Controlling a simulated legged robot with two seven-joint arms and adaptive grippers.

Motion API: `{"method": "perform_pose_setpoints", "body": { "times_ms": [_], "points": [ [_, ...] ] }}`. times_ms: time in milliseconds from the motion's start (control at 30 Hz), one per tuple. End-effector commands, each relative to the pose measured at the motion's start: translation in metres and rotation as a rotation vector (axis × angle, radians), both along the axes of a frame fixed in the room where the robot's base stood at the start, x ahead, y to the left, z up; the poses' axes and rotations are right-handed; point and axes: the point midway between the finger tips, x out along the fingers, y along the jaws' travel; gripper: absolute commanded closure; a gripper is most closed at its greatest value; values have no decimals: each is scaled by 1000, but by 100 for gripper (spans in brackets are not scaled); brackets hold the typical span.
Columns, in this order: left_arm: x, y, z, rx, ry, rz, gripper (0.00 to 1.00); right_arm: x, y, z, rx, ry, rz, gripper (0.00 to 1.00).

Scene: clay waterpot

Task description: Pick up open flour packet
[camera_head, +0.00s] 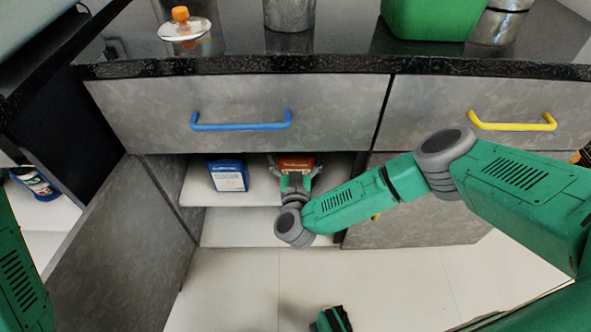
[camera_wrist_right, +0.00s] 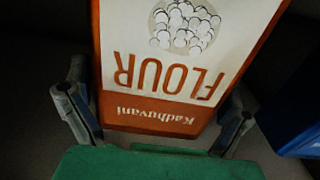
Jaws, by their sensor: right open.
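The flour packet (camera_head: 297,162), white and orange, stands on the upper shelf inside the open cabinet, mostly hidden behind my right gripper in the head view. In the right wrist view the packet (camera_wrist_right: 180,75) fills the middle, its "FLOUR" print upside down. Whether its top is open cannot be seen. My right gripper (camera_head: 296,184) is at the packet; in the wrist view its two open fingers (camera_wrist_right: 155,118) lie one on each side of the packet's lower printed end. Contact cannot be told.
A blue box (camera_head: 228,176) stands on the same shelf (camera_head: 258,190), left of the packet. The cabinet door (camera_head: 125,250) hangs open at left. A drawer with a blue handle (camera_head: 241,126) is above. The counter (camera_head: 350,50) holds a green container (camera_head: 425,18).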

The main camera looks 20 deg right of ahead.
Motion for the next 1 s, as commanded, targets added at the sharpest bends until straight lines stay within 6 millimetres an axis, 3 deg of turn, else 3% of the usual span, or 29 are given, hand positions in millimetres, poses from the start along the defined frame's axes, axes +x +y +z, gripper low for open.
{"method": "perform_pose_setpoints", "body": {
  "times_ms": [67,200,767,1000],
  "points": [
    [0,0,1,0,0,0,69,0,0,0,0,0,0,4],
    [0,0,1,0,0,0,69,0,0,0,0,0,0,48],
    [0,0,1,0,0,0,69,0,1,1,1,0,1,52],
    [0,0,13,0,0,0,69,0,1,18,1,-3,1,52]
  ]
}}
